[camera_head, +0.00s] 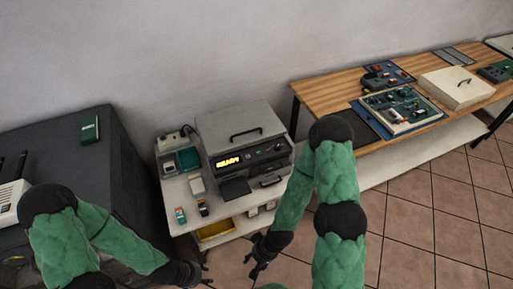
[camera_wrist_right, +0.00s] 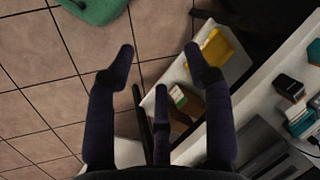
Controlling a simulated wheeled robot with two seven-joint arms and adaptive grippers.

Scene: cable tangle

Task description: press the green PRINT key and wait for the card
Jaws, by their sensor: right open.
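The card printer (camera_head: 245,145) stands on a white stand and has a dark front panel with a lit yellow display reading READY (camera_head: 228,161). The green PRINT key is too small to make out on the panel. A dark slot or tray (camera_head: 236,188) juts from the printer's front; I see no card in it. My right gripper (camera_head: 258,264) hangs low in front of the stand, apart from the printer. In the right wrist view it (camera_wrist_right: 161,70) is open and empty above the tiled floor. My left gripper (camera_head: 201,274) is low, left of it; its fingers are too small to judge.
Small boxes and devices (camera_head: 180,216) lie on the stand's left part, and a yellow bin (camera_head: 215,230) sits on its lower shelf. A wooden bench (camera_head: 325,92) with circuit boards stands right. A dark cabinet (camera_head: 75,140) stands left. Tiled floor (camera_head: 415,200) is clear.

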